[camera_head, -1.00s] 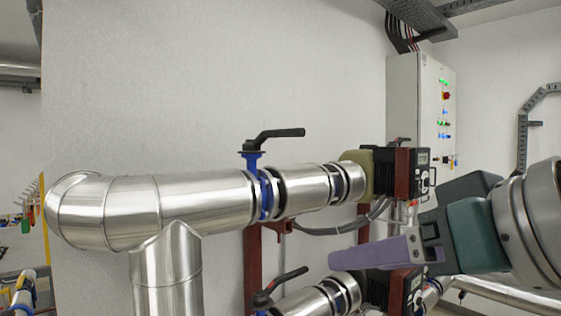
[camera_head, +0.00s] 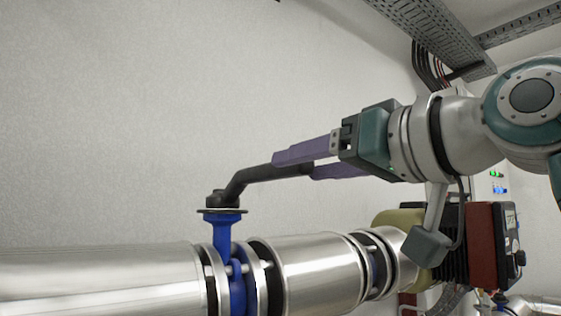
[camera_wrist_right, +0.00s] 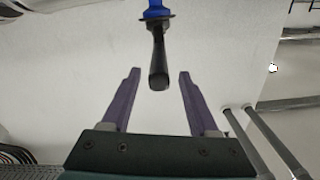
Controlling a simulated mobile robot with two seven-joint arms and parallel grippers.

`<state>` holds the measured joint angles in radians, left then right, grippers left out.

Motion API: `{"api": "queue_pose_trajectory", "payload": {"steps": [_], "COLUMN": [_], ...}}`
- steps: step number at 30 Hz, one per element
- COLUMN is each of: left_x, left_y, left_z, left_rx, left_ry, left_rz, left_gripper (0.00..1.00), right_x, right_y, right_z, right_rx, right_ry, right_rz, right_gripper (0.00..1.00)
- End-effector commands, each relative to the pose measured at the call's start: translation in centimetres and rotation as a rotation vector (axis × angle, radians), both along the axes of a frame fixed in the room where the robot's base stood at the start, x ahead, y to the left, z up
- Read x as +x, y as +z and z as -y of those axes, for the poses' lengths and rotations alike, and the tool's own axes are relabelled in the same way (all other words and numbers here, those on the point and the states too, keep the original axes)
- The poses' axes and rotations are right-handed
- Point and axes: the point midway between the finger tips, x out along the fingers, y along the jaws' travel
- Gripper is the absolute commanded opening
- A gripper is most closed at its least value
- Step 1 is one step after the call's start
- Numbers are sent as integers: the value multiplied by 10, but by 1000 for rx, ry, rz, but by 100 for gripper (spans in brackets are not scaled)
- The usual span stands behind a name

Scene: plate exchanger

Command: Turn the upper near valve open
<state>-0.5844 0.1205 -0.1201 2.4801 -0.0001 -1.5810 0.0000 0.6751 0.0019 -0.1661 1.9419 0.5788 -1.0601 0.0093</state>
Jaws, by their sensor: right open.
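The upper valve has a black lever handle (camera_head: 255,180) on a blue stem (camera_head: 222,230), set in the upper silver pipe. The lever points right along the pipe and rises a little. My right gripper (camera_head: 293,163) is open, with its purple fingers on either side of the lever's free end in the head view. In the right wrist view the lever (camera_wrist_right: 158,62) points toward the gripper (camera_wrist_right: 157,75). Its end lies between the two open fingertips, with a gap on each side. My left gripper is not in view.
The silver pipe (camera_head: 100,283) runs across the bottom of the head view. A pump with a dark red housing (camera_head: 487,245) stands at right below my right arm. A cable tray (camera_head: 430,30) hangs above. The wall behind the lever is bare.

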Motion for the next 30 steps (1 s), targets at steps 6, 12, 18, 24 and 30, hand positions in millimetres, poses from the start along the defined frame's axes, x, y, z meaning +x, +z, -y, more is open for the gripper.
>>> {"api": "queue_pose_trajectory", "payload": {"steps": [6, 12, 18, 24, 30], "left_x": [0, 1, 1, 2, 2], "left_y": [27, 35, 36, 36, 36], "left_z": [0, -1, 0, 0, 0], "left_rx": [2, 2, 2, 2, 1], "left_ry": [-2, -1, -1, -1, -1], "left_rz": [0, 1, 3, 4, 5], "left_gripper": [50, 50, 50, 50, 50], "right_x": [30, 45, 49, 49, 48], "right_y": [4, 2, 0, -1, -1], "right_z": [-23, -33, -36, -36, -35], "right_rx": [-1, -1, -2, -2, -2], "right_ry": [0, 0, -1, -1, -1], "right_rz": [-5, -2, 0, 0, 0], "right_gripper": [61, 61, 61, 58, 36]}}
